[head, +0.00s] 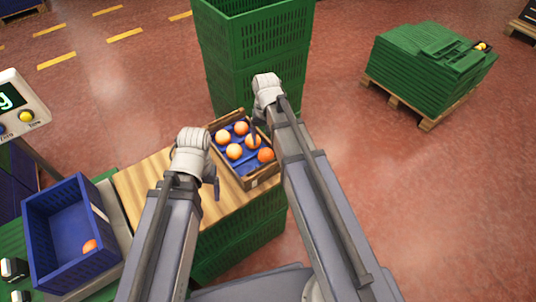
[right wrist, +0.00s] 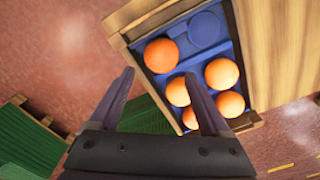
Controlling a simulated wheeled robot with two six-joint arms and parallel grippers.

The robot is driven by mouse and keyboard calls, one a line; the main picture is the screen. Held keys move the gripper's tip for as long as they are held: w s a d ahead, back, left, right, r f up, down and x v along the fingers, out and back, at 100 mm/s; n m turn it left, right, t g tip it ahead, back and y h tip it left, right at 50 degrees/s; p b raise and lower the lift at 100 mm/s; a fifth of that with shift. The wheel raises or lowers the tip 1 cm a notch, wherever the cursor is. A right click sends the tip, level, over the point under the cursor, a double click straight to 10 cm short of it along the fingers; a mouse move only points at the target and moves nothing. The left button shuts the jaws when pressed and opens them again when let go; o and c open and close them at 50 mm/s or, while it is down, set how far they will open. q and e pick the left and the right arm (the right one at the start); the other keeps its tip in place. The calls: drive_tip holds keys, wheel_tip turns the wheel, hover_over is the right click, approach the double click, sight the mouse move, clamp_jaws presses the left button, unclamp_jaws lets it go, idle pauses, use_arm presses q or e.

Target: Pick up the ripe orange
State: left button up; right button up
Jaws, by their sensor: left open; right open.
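The ripe orange (head: 265,155), the deepest in colour, sits in the near right corner of a wooden crate (head: 262,178) with a blue insert. In the right wrist view it (right wrist: 161,55) lies beside an empty blue cup (right wrist: 205,28). Several paler oranges (head: 235,151) fill other cups. My right gripper (head: 255,131) is over the crate's right side, open and empty; its fingers (right wrist: 160,77) point toward the oranges, and one partly covers the paler ones. My left gripper (head: 215,186) is open and empty, left of the crate above the wooden board.
A blue bin (head: 40,228) at lower left holds one orange (head: 90,246). A scale display (head: 18,105) stands beyond it. Tall green crates (head: 255,50) stand just behind the wooden crate. A pallet of green crates (head: 420,68) is at back right. The wooden board (head: 150,190) is largely clear.

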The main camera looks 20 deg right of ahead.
sight(266, 151)
use_arm(q)
drive_tip(key=shift+f+b, duration=3.55)
drive_tip(key=shift+f, duration=0.3)
use_arm(e)
drive_tip(key=shift+s+a+f, duration=0.1)
drive_tip(key=shift+s+f, duration=0.05)
drive_tip(key=shift+f, duration=1.8)
drive_tip(key=shift+s+a+f, duration=0.1)
drive_tip(key=shift+f, duration=1.8)
use_arm(q)
drive_tip(key=shift+r, duration=0.1)
use_arm(e)
drive_tip(key=shift+r, duration=0.1)
drive_tip(key=shift+c, duration=0.3)
drive_tip(key=c, duration=1)
use_arm(q)
wheel_tip(266, 151, up, 10)
drive_tip(key=p, duration=1)
use_arm(e)
wheel_tip(266, 151, up, 10)
